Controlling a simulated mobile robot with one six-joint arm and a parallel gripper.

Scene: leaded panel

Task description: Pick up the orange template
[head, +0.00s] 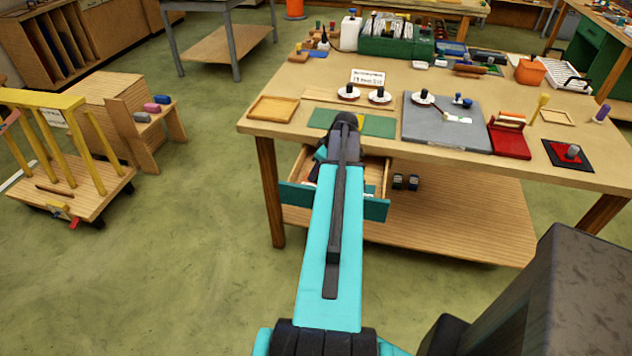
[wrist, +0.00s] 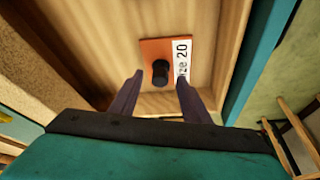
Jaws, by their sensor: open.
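The orange template (wrist: 151,50) lies flat on the wooden bottom of the open drawer (wrist: 205,40) in the wrist view. It has a black knob (wrist: 160,72) standing on it and a white label reading "ze 20", its start cut off by a finger. My gripper (wrist: 158,82) is open, with its two dark purple fingers apart on either side of the template's near part. Nothing is held between them. In the head view the drawer (head: 375,208) is pulled out under the table, and my arm hides much of its inside, the template and the gripper.
The wooden table (head: 330,140) stands above the drawer, with a green mat (head: 378,126) near its front edge. A grey board (head: 425,125) and a red box (head: 510,142) are on the table. The drawer's side walls stand close around the gripper.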

